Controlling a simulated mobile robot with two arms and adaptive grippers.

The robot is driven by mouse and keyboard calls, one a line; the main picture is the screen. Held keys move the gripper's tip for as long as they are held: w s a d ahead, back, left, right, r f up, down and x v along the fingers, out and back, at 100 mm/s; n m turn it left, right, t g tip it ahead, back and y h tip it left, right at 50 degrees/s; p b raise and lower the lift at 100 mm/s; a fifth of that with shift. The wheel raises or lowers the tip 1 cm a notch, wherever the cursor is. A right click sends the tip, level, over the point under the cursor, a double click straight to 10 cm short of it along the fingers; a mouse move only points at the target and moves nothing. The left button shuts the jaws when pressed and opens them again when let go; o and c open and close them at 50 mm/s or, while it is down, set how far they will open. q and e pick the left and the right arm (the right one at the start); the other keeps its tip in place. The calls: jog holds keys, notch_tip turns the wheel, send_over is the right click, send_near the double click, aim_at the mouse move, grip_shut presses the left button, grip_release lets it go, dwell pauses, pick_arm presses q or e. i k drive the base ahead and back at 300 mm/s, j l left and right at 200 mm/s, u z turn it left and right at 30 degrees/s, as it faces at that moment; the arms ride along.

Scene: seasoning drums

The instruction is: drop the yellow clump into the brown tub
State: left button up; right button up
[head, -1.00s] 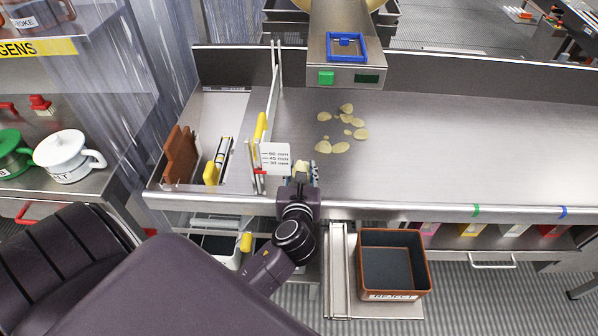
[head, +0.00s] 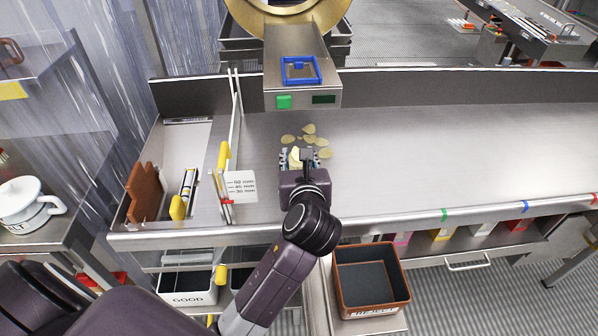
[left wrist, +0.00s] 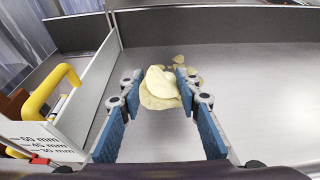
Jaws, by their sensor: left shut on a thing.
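The yellow clump (left wrist: 160,82) is a pale, lumpy mass of chips between the blue-padded fingers in the left wrist view. It shows partly in the head view (head: 295,157). My left gripper (head: 304,158) is shut on it, over the steel table near the loose chips. The brown tub (head: 373,313) is a square, open, dark-lined box below the table's front edge, to the right of my left arm. It looks empty. My right gripper is not in view.
Several loose yellow chips (head: 309,129) lie just beyond my left gripper. A white gauge plate (head: 240,186) and a low divider (head: 236,140) stand to the left. A post with a blue square frame (head: 301,70) overhangs the back. The steel table (head: 450,145) is clear to the right.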

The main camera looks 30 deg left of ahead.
aim_at(349, 287)
jog(key=k+l+z, duration=0.6)
jog(key=l, duration=0.25)
jog(key=k, duration=0.1)
